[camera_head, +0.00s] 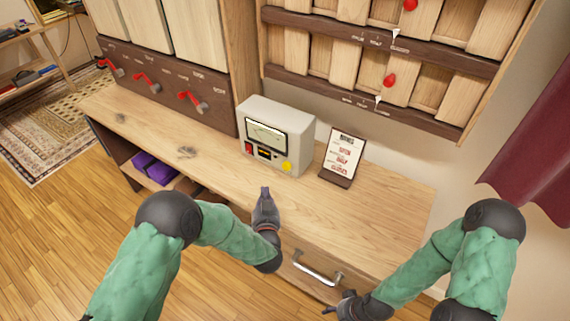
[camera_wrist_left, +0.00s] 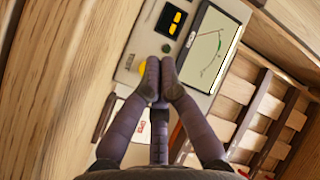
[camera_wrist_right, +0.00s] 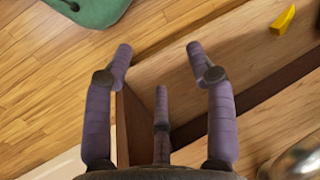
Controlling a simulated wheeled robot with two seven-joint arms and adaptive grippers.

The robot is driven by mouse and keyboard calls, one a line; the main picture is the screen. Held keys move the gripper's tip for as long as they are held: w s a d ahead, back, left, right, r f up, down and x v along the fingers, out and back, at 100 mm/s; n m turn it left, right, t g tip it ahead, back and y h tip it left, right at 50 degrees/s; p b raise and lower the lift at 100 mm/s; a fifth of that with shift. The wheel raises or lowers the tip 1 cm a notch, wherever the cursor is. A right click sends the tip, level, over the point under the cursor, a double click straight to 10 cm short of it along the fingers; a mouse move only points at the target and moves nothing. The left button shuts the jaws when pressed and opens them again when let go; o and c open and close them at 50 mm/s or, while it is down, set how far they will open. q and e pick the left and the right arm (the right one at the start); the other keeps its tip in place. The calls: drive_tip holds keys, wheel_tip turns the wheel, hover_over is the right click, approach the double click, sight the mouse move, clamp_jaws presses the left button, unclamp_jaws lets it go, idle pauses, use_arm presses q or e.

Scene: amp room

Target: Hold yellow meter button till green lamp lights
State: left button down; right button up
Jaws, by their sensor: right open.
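The grey meter box (camera_head: 275,135) stands on the wooden bench, with a dial on its front. Its yellow button (camera_head: 286,167) is at the lower right of the front. In the left wrist view the yellow button (camera_wrist_left: 142,67) is partly hidden behind a finger, and the green lamp (camera_wrist_left: 166,48) looks dark green, unlit. My left gripper (camera_head: 265,190) is shut and empty, its fingertips pointing at the meter front; it also shows in the left wrist view (camera_wrist_left: 160,70). I cannot tell whether it touches the button. My right gripper (camera_wrist_right: 159,48) is open and empty, low by the bench front.
A menu-like card on a stand (camera_head: 342,157) is right of the meter. Red-handled levers (camera_head: 147,82) line the panel at the left. A drawer handle (camera_head: 318,270) juts from the bench front. Purple items (camera_head: 153,169) lie on the shelf below. The bench top left of the meter is clear.

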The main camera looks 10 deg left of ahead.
sight(286, 166)
use_arm(q)
drive_tip(key=shift+w+d+f+b, duration=0.1)
drive_tip(key=shift+w+d+b, duration=0.35)
drive_tip(key=shift+w, duration=0.75)
drive_tip(key=shift+w+d+b, duration=0.35)
drive_tip(key=shift+w+d, duration=0.05)
drive_tip(key=shift+w, duration=0.85)
drive_tip(key=shift+w+d+f+b, duration=0.1)
drive_tip(key=shift+w+d+b, duration=0.35)
drive_tip(key=shift+w, duration=0.75)
drive_tip(key=shift+w+d+r, duration=0.15)
drive_tip(key=shift+w+d, duration=0.05)
drive_tip(key=shift+w, duration=0.35)
drive_tip(key=shift+w, duration=0.1)
drive_tip(key=shift+w+d, duration=0.1)
drive_tip(key=shift+w, duration=0.2)
drive_tip(key=shift+w+d, duration=0.2)
drive_tip(key=shift+w, duration=0.25)
idle(1.4)
drive_tip(key=shift+s, duration=0.1)
idle(0.7)
drive_tip(key=shift+s+a, duration=0.3)
drive_tip(key=shift+s, duration=0.45)
